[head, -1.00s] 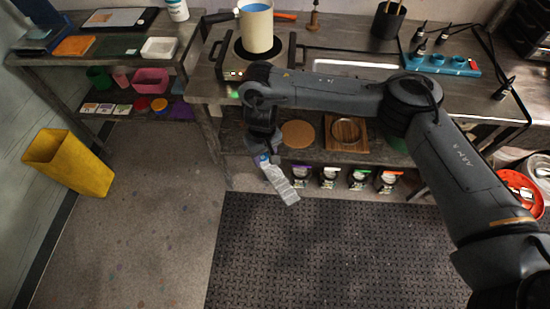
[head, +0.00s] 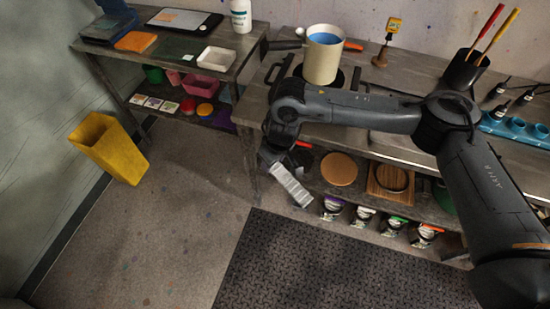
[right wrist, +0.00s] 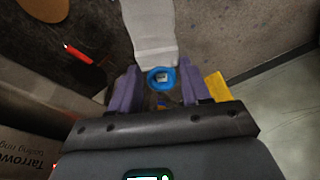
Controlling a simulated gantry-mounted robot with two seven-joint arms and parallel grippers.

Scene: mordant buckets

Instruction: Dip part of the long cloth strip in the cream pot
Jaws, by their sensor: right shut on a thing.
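The cream pot (head: 322,60) stands upright on the bench at the back, with blue liquid inside. My right gripper (head: 268,155) is in front of the bench, below the pot's level. It is shut on the pale grey long cloth strip (head: 291,186), which hangs down beside the lower shelf, clear of the pot. In the right wrist view the strip (right wrist: 150,30) runs away from between the purple fingers (right wrist: 160,88), with a round blue piece (right wrist: 160,78) at its near end. My left gripper is out of view.
A yellow bin (head: 110,150) stands on the floor at left. A yellow-topped stand (head: 392,30), a black cup of sticks (head: 465,70) and a blue holder (head: 515,128) are on the bench. Several jars (head: 362,218) line the lower shelf. A printed box (right wrist: 25,150) is near my right wrist.

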